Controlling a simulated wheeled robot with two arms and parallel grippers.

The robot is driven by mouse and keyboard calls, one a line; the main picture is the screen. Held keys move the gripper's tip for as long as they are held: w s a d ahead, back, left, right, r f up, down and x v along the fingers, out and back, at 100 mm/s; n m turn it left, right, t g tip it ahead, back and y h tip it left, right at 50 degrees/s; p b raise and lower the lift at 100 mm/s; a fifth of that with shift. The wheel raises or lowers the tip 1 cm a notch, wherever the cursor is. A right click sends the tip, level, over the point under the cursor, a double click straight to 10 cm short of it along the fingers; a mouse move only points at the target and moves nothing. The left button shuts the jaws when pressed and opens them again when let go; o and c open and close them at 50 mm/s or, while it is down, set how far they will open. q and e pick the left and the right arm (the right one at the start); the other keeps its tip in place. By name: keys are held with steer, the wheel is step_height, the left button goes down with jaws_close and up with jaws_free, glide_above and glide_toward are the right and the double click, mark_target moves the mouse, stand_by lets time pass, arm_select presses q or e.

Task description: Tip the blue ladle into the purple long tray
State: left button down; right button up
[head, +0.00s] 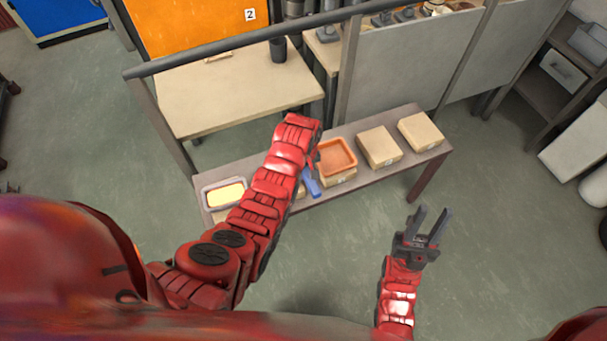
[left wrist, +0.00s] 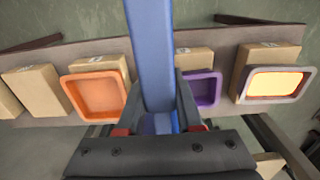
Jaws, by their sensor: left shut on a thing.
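The blue ladle (head: 311,184) is in my left gripper (head: 314,166), over the low bench beside the orange tray. In the left wrist view the ladle (left wrist: 152,50) runs from the top edge down between the fingers, which are shut on it. Its bowl and any contents cannot be made out. The purple long tray (left wrist: 207,90) sits on a box just right of the ladle in the left wrist view, partly covered by ladle and finger. My left arm hides it in the head view. My right gripper (head: 424,224) is open and empty, over the floor in front of the bench.
An orange tray (head: 325,170) sits on a box. A grey tray (head: 207,200) with yellow contents is at the bench's left end. Two bare boxes (head: 379,146) (head: 421,131) stand at the right. A rail (head: 240,40) and a second table (head: 235,90) are behind the bench (head: 395,170).

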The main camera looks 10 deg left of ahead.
arm_select(q)
steer(key=shift+w+d+f+t+h+b, duration=0.25)
steer(key=shift+f+t+h+b, duration=0.4)
steer(key=shift+h+b, duration=0.4)
steer(key=shift+w+d+f+t+h+b, duration=0.15)
steer(key=shift+d+f+t+h+b, duration=0.25)
steer(key=shift+t+h+b, duration=0.65)
steer(key=shift+w+d+f+t+h+b, duration=0.2)
steer(key=shift+f+t+h+b, duration=0.45)
steer(key=shift+h+b, duration=0.4)
steer(key=shift+h, duration=0.25)
steer(key=shift+b, duration=0.45)
